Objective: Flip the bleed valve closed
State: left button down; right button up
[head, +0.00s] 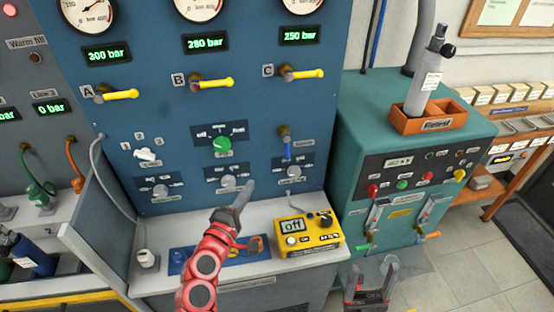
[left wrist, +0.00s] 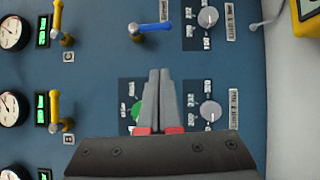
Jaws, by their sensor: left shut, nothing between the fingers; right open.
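A small valve with a brass body and a blue lever (head: 287,150) sits on the blue panel below yellow valve C, probably the bleed valve; its label is unreadable. The lever points straight down. In the left wrist view the blue lever (left wrist: 153,27) shows at the top, past my fingertips. My left gripper (head: 246,188) is shut and empty. It is in front of the lower panel, left of and below the lever, apart from it. The closed fingers also show in the left wrist view (left wrist: 160,75). My right gripper (head: 374,268) is open and empty at the bottom, right of the bench.
A green knob (head: 222,144) and a grey knob (head: 228,182) are near my left gripper. Yellow valve C (head: 303,74) is above the blue lever. A yellow meter (head: 308,235) stands on the ledge. A teal cabinet (head: 400,105) stands to the right.

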pick_arm(q)
jog(key=p, duration=0.4)
send_near(287, 148)
jog(key=w+a+f, duration=0.2)
jog(key=w+a, duration=0.1)
jog(key=w, duration=0.3)
jog(key=d, duration=0.2)
jog(key=w+d+p, duration=0.1)
jog(key=shift+d+p, duration=0.3)
jog(key=shift+d, duration=0.1)
jog(key=shift+f, duration=0.1)
